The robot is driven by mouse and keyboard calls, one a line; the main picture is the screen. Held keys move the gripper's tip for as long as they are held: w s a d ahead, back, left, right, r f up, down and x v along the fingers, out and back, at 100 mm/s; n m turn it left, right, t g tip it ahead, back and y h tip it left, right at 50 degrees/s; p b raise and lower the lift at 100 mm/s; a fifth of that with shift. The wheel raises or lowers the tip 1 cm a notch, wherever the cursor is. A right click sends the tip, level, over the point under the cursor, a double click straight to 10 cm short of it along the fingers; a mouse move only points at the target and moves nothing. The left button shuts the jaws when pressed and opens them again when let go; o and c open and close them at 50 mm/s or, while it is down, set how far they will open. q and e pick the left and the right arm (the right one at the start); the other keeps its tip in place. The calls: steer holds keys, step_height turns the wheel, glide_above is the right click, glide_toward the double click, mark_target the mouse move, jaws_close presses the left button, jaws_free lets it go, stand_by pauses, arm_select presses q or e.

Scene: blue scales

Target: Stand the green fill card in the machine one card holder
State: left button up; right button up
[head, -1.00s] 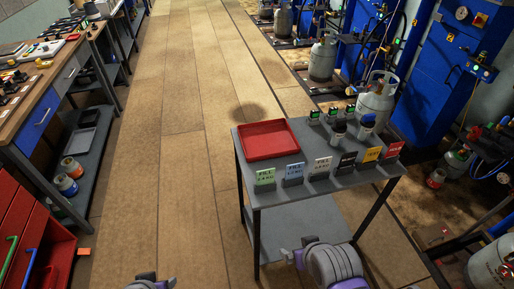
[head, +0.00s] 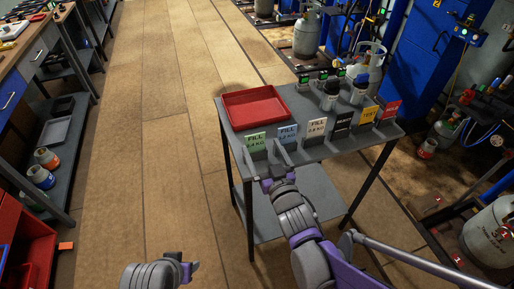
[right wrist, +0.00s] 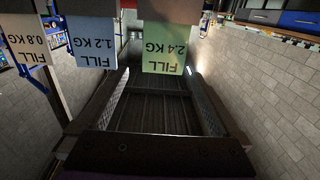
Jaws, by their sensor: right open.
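The green fill card (head: 255,142) stands upright at the left end of a row of cards on the front of a grey cart. In the right wrist view the green card (right wrist: 168,46) reads "FILL 2.4 KG" upside down, ahead of the jaws. My right gripper (head: 267,157) is open just in front of the card, one finger to each side, with nothing gripped. My left gripper (head: 190,271) is low in the head view; its jaws are too small to judge. I cannot pick out the machine one card holder.
The cart's top (head: 330,147) also holds a red tray (head: 254,107), a blue card (head: 287,134), several other cards, and small bottles at the back. Gas cylinders (head: 308,36) and blue machines stand behind. A workbench and red drawers are at left; the floor between is clear.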

mark_target(255, 138)
steer(key=x, duration=0.5)
steer(key=shift+w+a+f, duration=0.1)
steer(key=shift+w+a, duration=0.2)
steer(key=shift+a, duration=0.05)
steer(key=c, duration=1.4)
